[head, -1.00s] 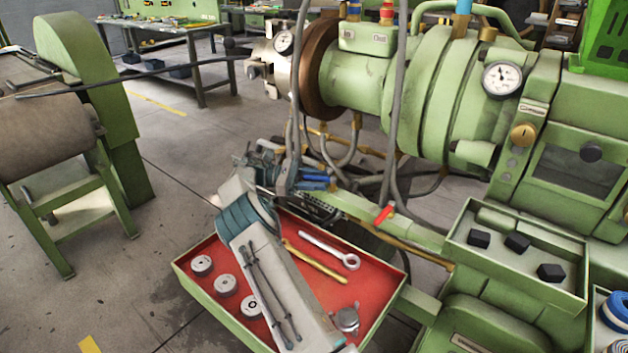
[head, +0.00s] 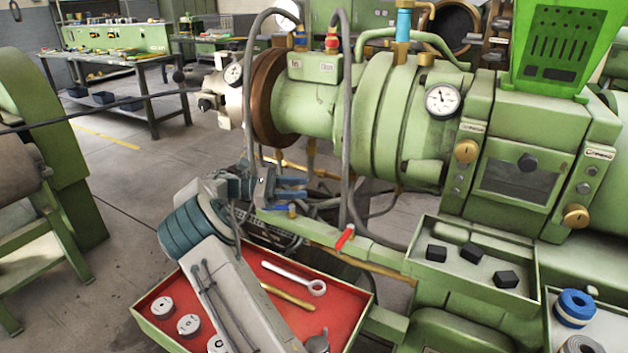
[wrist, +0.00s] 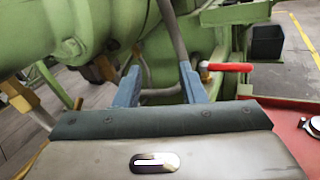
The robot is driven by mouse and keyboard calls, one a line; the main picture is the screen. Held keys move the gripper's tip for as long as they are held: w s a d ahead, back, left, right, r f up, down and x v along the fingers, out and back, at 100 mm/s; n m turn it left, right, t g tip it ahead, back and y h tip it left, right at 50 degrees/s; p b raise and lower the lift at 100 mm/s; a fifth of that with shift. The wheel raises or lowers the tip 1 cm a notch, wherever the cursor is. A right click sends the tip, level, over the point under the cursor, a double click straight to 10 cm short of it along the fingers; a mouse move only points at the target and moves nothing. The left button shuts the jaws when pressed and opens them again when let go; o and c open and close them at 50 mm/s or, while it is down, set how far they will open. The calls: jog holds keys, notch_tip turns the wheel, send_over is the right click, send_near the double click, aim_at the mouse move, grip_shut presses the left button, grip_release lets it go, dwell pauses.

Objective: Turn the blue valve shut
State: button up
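A small valve with a bright blue handle (head: 274,207) and a brass end sits on the pipework at the front of the green extruder, in the head view. My gripper (head: 303,187) is just above and behind this handle in the picture, with its two blue-grey fingers pointing right. In the wrist view the fingers (wrist: 160,72) are spread apart with nothing clearly held between them. I cannot make out the blue handle in the wrist view. A red-handled valve (head: 345,237) lies to the right of the blue one; it also shows right of the fingers in the wrist view (wrist: 226,67).
A red-lined tray (head: 345,290) with wrenches and metal discs lies under my arm. Grey hoses (head: 347,120) hang close to the gripper. A green tray (head: 510,285) with black blocks is at right. Clear floor (head: 130,215) lies at left.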

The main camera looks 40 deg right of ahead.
jog(key=s+d+r, duration=0.1)
jog(key=s, duration=0.1)
jog(key=s+d+r, duration=0.1)
jog(key=d+r, duration=0.1)
jog(key=shift+s+d, duration=0.15)
jog(key=shift+s, duration=0.25)
